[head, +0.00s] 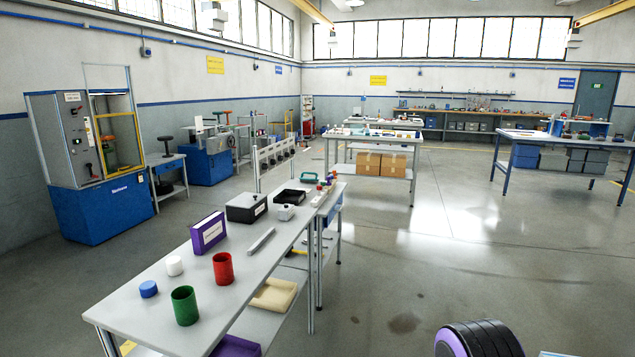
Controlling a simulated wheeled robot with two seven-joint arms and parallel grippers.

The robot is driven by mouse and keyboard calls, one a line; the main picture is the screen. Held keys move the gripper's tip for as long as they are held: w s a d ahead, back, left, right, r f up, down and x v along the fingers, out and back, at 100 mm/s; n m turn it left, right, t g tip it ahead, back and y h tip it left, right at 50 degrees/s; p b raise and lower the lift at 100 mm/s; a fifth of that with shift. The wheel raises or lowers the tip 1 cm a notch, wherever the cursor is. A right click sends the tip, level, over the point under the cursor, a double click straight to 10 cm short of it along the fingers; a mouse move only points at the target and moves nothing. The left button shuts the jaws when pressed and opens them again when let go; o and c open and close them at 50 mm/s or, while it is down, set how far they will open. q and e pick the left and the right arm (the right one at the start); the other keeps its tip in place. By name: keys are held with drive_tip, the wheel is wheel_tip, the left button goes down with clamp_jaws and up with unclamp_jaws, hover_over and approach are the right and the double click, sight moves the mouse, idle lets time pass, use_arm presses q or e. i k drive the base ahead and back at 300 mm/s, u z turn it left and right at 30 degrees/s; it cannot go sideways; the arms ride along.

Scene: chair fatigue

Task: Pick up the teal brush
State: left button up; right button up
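A small teal object (308,178) lies near the far end of the long grey workbench (150,318). It has a raised, handle-like shape and may be the teal brush, but it is too small to tell for sure. It sits behind the black tray (290,197), left of some small red and yellow items. Neither of my grippers is in view.
The bench also holds a green cup (185,306), a red cup (223,268), a blue cap (148,289), a white cylinder (174,266), a purple box (208,233) and a black-and-grey box (246,207). Open floor (430,250) lies to the right.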

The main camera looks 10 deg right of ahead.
sight(303, 177)
drive_tip(key=z, duration=0.35)
drive_tip(key=i, duration=0.3)
drive_tip(key=z, duration=0.8)
drive_tip(key=i, duration=2.4)
drive_tip(key=z, duration=0.4)
drive_tip(key=i, duration=2.35)
drive_tip(key=u, duration=1.2)
drive_tip(key=i, duration=1.25)
drive_tip(key=u, duration=1.05)
